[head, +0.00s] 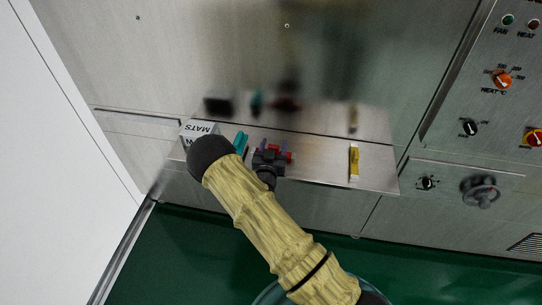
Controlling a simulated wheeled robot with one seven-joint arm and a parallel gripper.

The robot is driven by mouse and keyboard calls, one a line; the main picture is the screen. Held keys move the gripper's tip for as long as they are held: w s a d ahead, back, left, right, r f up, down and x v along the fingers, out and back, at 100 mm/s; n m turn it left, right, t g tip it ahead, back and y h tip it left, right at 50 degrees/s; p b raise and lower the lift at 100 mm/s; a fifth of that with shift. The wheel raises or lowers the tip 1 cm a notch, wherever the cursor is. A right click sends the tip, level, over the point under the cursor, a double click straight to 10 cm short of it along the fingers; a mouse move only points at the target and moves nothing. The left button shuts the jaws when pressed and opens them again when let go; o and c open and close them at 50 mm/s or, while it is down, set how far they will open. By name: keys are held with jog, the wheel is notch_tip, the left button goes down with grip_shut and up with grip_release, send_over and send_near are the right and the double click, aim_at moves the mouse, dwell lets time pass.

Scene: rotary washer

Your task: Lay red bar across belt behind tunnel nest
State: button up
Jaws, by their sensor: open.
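A red bar (289,157) lies on the steel shelf (322,170), partly hidden by my gripper (270,150). My gripper is over the bar with its jaws open. Whether the jaws touch the bar cannot be made out. I see no belt and no tunnel nest that I can make out in this view.
A white box marked MATS (198,129) and a teal piece (241,142) stand left of my gripper. A yellow bar (354,161) lies toward the shelf's right end. A steel panel with knobs (502,80) and a handwheel (480,191) is at the right.

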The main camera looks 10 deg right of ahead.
jog(key=b+v, duration=0.3)
jog(key=v, duration=0.9)
jog(key=shift+b, duration=0.4)
jog(key=shift+r, duration=0.1)
jog(key=s+d+r+n+g+y, duration=0.1)
jog(key=s+d+r+g, duration=0.3)
jog(key=s, duration=0.6)
jog(key=s+d+r+n+g+y, duration=0.2)
jog(key=s+d+r+g+y, duration=0.2)
jog(key=s+r+g, duration=0.4)
jog(key=s+d+g, duration=0.1)
jog(key=s+g, duration=0.1)
jog(key=shift+d+r+n+g+y, duration=0.2)
jog(key=shift+r+n+g+y, duration=0.1)
